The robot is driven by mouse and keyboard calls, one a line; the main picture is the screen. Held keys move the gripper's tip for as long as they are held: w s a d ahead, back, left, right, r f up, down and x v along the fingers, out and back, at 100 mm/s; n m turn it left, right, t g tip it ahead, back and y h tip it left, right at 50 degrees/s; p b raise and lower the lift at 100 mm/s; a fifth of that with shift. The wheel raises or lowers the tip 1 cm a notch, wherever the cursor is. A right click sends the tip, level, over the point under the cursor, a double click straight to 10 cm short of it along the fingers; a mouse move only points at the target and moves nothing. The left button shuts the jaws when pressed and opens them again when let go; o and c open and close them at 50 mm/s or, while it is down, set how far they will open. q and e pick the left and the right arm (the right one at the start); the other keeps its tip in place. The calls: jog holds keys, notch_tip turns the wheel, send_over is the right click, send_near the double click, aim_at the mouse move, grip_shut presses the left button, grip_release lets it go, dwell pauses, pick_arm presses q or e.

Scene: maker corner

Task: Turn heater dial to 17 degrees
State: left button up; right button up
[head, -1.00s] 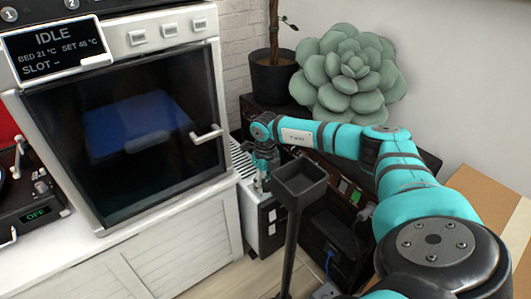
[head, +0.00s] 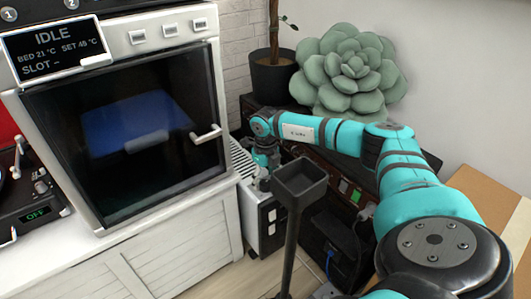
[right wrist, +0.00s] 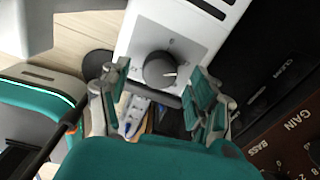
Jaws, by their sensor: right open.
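The heater (head: 252,222) is a slim white unit on the floor, beside the cabinet under the oven. My right gripper (head: 262,182) is over the heater's top in the head view. In the right wrist view its open fingers (right wrist: 158,82) stand either side of the dial's near side, apart from it and empty. The dial is hidden in the head view. My left gripper is not in view.
A dark post with a square cup top (head: 300,180) stands just in front of the heater. Black equipment (head: 330,235) with cables is at its right. A plant pot (head: 271,78) and a large succulent (head: 350,70) are behind. The oven handle (head: 206,135) juts out at left.

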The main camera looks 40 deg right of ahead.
aim_at(265, 182)
notch_tip(265, 182, up, 10)
jog(key=shift+r, duration=0.25)
jog(key=shift+r, duration=0.1)
dwell(0.5)
